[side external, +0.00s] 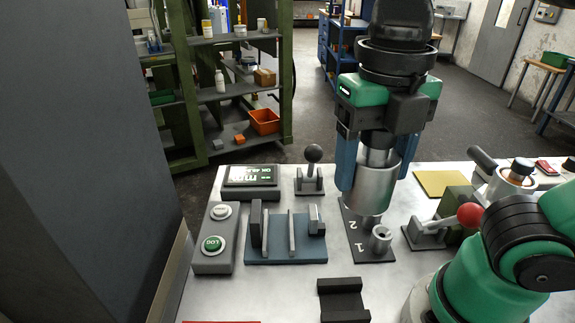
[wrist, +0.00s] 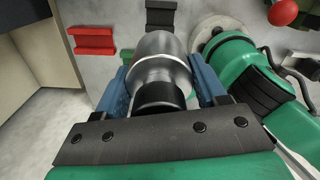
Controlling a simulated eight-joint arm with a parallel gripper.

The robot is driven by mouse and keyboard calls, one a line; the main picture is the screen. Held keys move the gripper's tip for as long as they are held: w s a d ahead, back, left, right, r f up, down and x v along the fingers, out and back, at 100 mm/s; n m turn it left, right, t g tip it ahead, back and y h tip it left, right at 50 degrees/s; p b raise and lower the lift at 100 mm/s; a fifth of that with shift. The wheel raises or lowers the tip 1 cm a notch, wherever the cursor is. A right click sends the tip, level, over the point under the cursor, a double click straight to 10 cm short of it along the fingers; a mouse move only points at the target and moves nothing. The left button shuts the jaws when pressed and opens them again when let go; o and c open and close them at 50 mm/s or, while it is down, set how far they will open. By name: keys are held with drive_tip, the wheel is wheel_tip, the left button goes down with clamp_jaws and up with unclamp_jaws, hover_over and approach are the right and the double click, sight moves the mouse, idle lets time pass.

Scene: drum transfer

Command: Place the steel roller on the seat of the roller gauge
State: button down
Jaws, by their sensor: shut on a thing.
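The steel roller (side external: 375,192) is a shiny upright cylinder with a narrower upper end. My gripper (side external: 372,178) is shut on it, with a blue finger on either side. Its lower end is over the far part of the dark numbered plate (side external: 356,232), by the "2"; I cannot tell whether it touches. In the wrist view the roller (wrist: 163,62) lies between the blue fingers. What looks like the roller gauge (side external: 285,252) is a blue base left of the plate, with upright plates and end blocks. Nothing rests on it.
A small steel cylinder (side external: 381,239) stands by the "1". A black grooved block (side external: 343,302) is at the front. A display (side external: 250,176), button box (side external: 213,240) and black-knobbed lever (side external: 312,172) stand around the gauge. A red-knobbed lever (side external: 469,214) is on the right.

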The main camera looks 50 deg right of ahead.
drive_tip(key=w+r+m, duration=0.2)
drive_tip(key=w+m, duration=0.5)
drive_tip(key=m, duration=1.1)
hover_over(278, 235)
wheel_tip(278, 235, down, 20)
drive_tip(key=shift+f, duration=0.1)
drive_tip(key=shift+f, duration=0.1)
drive_tip(key=shift+c, duration=0.3)
unclamp_jaws()
